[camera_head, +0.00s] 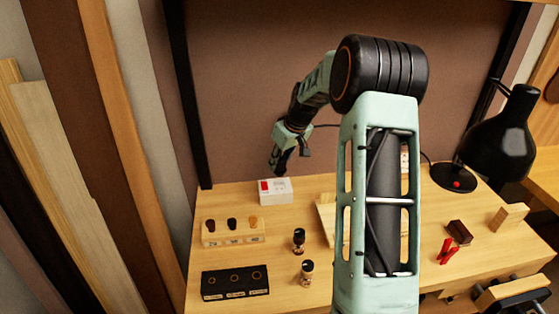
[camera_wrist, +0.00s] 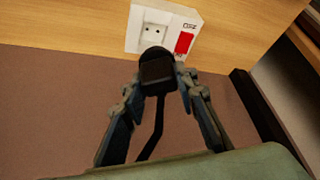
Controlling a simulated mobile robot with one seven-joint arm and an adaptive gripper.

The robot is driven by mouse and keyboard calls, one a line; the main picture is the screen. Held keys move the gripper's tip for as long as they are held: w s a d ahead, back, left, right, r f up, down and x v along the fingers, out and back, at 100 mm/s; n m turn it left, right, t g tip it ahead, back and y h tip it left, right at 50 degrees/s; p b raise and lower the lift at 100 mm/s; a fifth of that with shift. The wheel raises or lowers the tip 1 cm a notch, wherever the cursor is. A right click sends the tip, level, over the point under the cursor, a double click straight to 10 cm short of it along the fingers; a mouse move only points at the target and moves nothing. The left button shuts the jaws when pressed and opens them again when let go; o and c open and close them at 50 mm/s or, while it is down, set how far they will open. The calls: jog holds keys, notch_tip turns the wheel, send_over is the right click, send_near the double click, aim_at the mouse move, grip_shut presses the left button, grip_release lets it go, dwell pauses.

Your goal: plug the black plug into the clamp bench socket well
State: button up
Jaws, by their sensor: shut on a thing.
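My gripper (camera_head: 279,165) is just above and behind the white socket box (camera_head: 275,191) on the bench in the head view. In the wrist view my gripper (camera_wrist: 159,82) is shut on the black plug (camera_wrist: 157,70), with a finger on each side. A black cord (camera_wrist: 154,130) trails from the plug. The socket box (camera_wrist: 148,16) has a square socket well (camera_wrist: 153,30) with two small holes and a red switch (camera_wrist: 184,42). The plug's front end overlaps the lower edge of the well in this view. Its pins are hidden, and I cannot tell whether it touches the box.
A black desk lamp (camera_head: 500,140) stands at the right. A wooden rack (camera_head: 233,240) with several knobs and a black block (camera_head: 236,288) lie at the front left. Two small bottles (camera_head: 299,240) (camera_head: 306,273) stand nearby. A red clamp (camera_head: 447,251) lies at the right.

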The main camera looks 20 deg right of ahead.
aim_at(280, 171)
jog(key=shift+f+b, duration=1.15)
jog(key=shift+f, duration=0.75)
jog(key=shift+f+b, duration=1.3)
jog(key=shift+f, duration=0.05)
dwell(0.5)
jog(key=o, duration=1.1)
jog(key=shift+o, duration=0.2)
jog(key=v, duration=1.2)
jog(key=shift+r, duration=0.1)
